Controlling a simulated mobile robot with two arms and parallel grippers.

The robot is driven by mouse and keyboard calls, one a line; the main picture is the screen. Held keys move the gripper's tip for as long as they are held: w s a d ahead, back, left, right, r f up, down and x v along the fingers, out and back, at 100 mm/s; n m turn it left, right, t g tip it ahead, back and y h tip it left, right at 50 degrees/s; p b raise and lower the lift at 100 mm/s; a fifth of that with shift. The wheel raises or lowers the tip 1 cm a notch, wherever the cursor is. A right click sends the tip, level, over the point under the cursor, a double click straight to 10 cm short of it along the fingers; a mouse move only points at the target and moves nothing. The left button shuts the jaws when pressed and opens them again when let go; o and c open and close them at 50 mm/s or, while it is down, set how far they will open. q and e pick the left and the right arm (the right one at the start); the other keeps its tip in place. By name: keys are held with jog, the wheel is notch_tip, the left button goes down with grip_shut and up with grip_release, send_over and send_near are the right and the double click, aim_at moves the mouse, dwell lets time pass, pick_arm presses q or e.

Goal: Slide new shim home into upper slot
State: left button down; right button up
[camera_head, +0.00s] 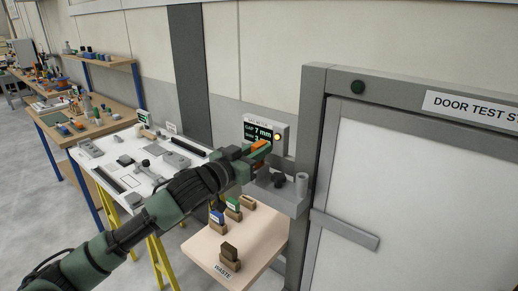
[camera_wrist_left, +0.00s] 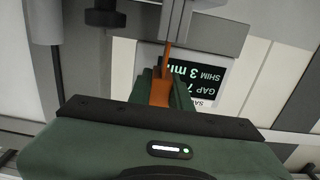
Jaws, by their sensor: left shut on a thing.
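My left gripper (camera_head: 256,153) is shut on an orange shim (camera_head: 262,146) beside the door frame, just in front of the gap meter. In the left wrist view the shim (camera_wrist_left: 160,93) sticks out of the jaws of the gripper (camera_wrist_left: 161,84). Its thin far part runs up to a grey metal block (camera_wrist_left: 195,30). I cannot tell how deep it sits there, and the slot itself is hidden. The gap meter (camera_head: 279,146) reads "GAP 7 mm" and a shim line starting with 3, partly covered. A yellow lamp glows on it. My right gripper is not in view.
A grey bracket (camera_head: 290,201) with a black knob (camera_head: 279,180) sits just below the gripper. A wooden shelf (camera_head: 262,245) below holds several coloured blocks and a "WASTE" label. A white bench (camera_head: 120,165) with parts stands left. The door frame (camera_head: 312,120) rises at right.

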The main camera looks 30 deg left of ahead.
pick_arm(q)
jog(key=shift+f+b, duration=0.75)
jog(key=shift+f, duration=0.65)
jog(key=c, duration=1.2)
grip_release()
jog(key=shift+s, duration=1.3)
jog(key=s, duration=0.3)
jog(key=s+p, duration=0.1)
jog(key=s, duration=0.1)
jog(key=shift+s+a, duration=0.2)
jog(key=shift+a, duration=0.05)
